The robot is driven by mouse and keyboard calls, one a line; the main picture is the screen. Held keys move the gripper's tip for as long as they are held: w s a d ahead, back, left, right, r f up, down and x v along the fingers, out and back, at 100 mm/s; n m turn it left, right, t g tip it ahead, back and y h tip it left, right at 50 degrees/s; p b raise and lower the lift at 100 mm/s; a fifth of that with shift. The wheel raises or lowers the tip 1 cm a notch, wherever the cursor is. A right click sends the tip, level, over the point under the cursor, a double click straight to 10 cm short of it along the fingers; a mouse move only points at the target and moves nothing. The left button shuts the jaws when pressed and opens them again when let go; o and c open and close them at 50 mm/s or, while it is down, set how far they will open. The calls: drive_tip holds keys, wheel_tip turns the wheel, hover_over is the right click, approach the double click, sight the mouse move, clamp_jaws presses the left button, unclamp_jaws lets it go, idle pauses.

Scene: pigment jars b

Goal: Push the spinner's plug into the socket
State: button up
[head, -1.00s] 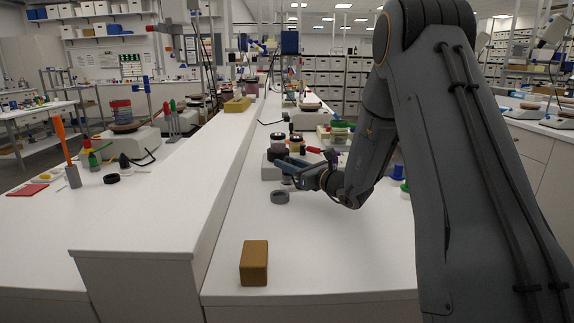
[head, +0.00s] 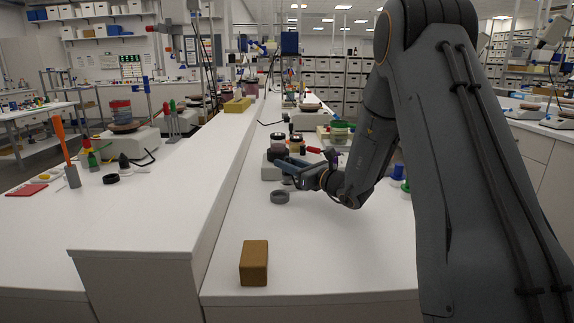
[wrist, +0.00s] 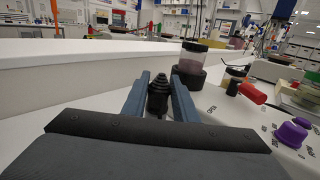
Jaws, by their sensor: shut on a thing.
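My gripper (wrist: 160,76) has its two blue fingers on either side of a black, stepped plug (wrist: 157,94) in the wrist view, and is shut on it. In the head view my gripper (head: 294,172) is low over the right bench, and the plug cannot be made out there. A white bench unit, perhaps the spinner (head: 268,170), stands just behind the gripper, with a dark-lidded jar (head: 278,143) on it. The wrist view shows a jar in a black holder (wrist: 190,80) ahead and right of the fingers. I cannot make out the socket.
A brown block (head: 254,262) stands at the near edge. A raised white ledge (head: 190,165) runs along the left. A purple knob (wrist: 291,134) and red handle (wrist: 252,93) are at right.

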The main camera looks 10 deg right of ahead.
drive_tip(key=shift+f+b, duration=0.9)
drive_tip(key=shift+f, duration=0.45)
drive_tip(key=o, duration=1.1)
drive_tip(key=shift+s+d, duration=0.1)
drive_tip(key=b+v, duration=0.1)
drive_tip(key=v, duration=0.6)
drive_tip(key=shift+s+d, duration=0.15)
drive_tip(key=shift+s, duration=0.1)
